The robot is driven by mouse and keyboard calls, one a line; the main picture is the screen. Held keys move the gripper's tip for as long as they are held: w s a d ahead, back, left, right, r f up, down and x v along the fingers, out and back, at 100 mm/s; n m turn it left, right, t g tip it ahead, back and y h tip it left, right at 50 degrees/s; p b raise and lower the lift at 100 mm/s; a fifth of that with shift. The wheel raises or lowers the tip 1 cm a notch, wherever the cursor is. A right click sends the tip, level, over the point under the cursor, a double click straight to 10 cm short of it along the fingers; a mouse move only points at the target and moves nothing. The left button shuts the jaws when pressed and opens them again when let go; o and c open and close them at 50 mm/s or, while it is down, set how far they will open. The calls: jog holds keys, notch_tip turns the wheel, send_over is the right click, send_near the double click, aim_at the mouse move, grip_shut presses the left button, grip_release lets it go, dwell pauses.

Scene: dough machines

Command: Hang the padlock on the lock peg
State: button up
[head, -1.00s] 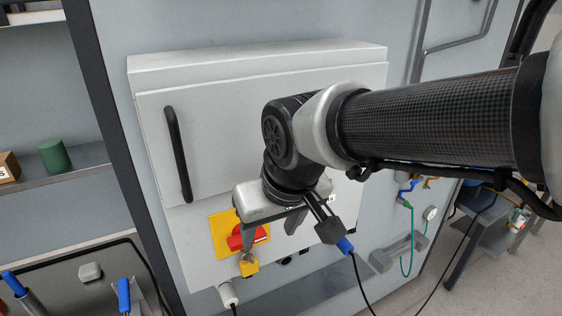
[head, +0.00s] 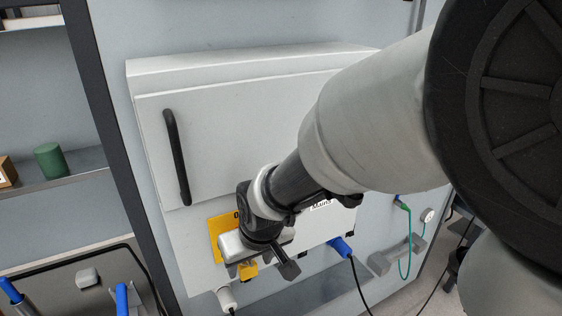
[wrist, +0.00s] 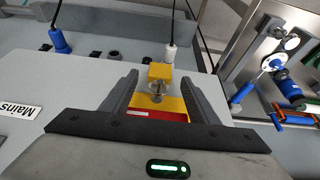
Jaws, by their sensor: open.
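The yellow padlock (head: 247,271) is low on the grey cabinet front. In the wrist view, its yellow body (wrist: 160,71) and metal shackle (wrist: 157,91) are at the red switch handle (wrist: 143,113), and the shackle appears to be at the handle's end. The handle is on a yellow plate (head: 219,224), largely hidden by my gripper in the head view. My gripper (wrist: 160,78) is open, with one finger on each side of the padlock and a visible gap to both. I cannot make out the lock peg in either view.
The cabinet (head: 230,120) has a black bar handle (head: 176,157). A blue plug (head: 341,247) and a white plug (head: 226,298) with cables sit along its lower edge. A green-cabled connector (head: 403,206) is to the right.

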jog(key=shift+x, duration=1.7)
jog(key=c, duration=1.2)
jog(key=shift+s+d+r+p, duration=0.15)
jog(key=shift+r+p, duration=0.15)
jog(key=shift+r, duration=0.3)
jog(key=shift+s+d+p, duration=0.2)
jog(key=shift+s+d, duration=0.2)
jog(key=shift+s, duration=0.3)
jog(key=shift+s+d+p, duration=0.15)
jog(key=shift+s+d, duration=0.3)
jog(key=shift+s, duration=0.25)
